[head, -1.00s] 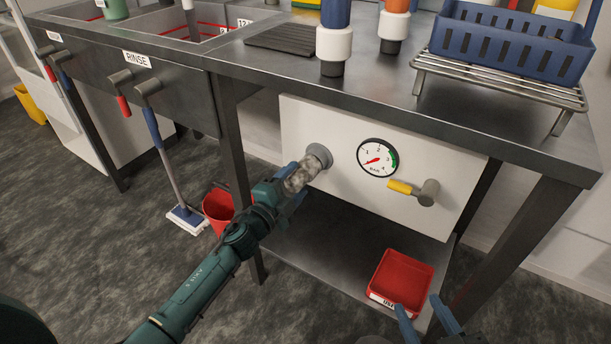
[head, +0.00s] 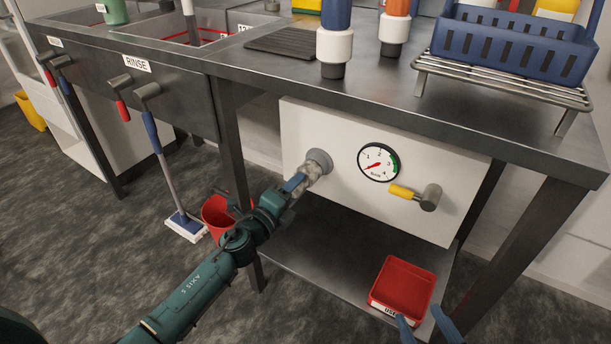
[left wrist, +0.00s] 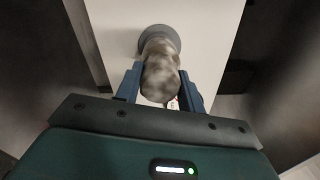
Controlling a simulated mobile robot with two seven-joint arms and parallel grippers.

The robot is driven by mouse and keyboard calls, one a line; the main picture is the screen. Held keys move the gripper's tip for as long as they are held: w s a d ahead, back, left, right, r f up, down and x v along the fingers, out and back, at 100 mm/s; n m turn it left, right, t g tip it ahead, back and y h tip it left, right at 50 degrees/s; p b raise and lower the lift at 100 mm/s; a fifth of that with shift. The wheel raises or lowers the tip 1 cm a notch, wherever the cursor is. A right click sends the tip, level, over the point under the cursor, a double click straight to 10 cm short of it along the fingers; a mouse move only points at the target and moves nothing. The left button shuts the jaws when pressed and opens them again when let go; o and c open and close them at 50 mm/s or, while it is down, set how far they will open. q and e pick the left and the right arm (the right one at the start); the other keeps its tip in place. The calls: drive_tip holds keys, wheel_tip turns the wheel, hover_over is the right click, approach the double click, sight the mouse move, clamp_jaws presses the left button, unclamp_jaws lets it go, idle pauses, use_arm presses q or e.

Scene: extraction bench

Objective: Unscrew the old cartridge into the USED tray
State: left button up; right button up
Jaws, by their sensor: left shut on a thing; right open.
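The old cartridge (head: 311,172) is a mottled grey-brown cylinder at the round grey socket (head: 320,160) on the white panel. My left gripper (head: 296,184) is shut on it from the lower left. In the left wrist view the cartridge (left wrist: 161,75) lies between the two blue fingers, its far end at the grey socket (left wrist: 159,38). I cannot tell whether its thread is still engaged. The red USED tray (head: 401,290) is on the lower shelf, empty as far as I see. My right gripper (head: 425,325) is open at the tray's front edge, partly cut off.
The panel carries a pressure gauge (head: 378,162) and a yellow-handled valve (head: 414,196) right of the socket. The steel bench top (head: 300,75) overhangs the panel. The lower shelf (head: 330,248) is bare left of the tray. A red bucket (head: 217,213) stands on the floor left.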

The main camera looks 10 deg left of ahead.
use_arm(q)
drive_tip(key=shift+c, duration=1)
drive_tip(key=shift+n, duration=0.5)
drive_tip(key=n+p, duration=0.1)
drive_tip(key=n, duration=0.2)
drive_tip(key=n+p, duration=0.2)
drive_tip(key=n, duration=0.1)
drive_tip(key=n+p, duration=0.2)
drive_tip(key=n, duration=0.1)
drive_tip(key=shift+r+n, duration=0.3)
drive_tip(key=shift+r, duration=0.05)
drive_tip(key=n+p, duration=0.3)
drive_tip(key=n, duration=0.4)
drive_tip(key=shift+n, duration=0.3)
drive_tip(key=n, duration=0.2)
drive_tip(key=shift+f+n+p, duration=0.1)
drive_tip(key=shift+n+p, duration=0.2)
drive_tip(key=shift+p, duration=0.1)
drive_tip(key=o, duration=0.7)
drive_tip(key=shift+f+n, duration=0.25)
drive_tip(key=shift+n, duration=0.45)
drive_tip(key=o, duration=0.4)
use_arm(e)
wheel_tip(320, 180, up, 8)
drive_tip(key=shift+r, duration=0.1)
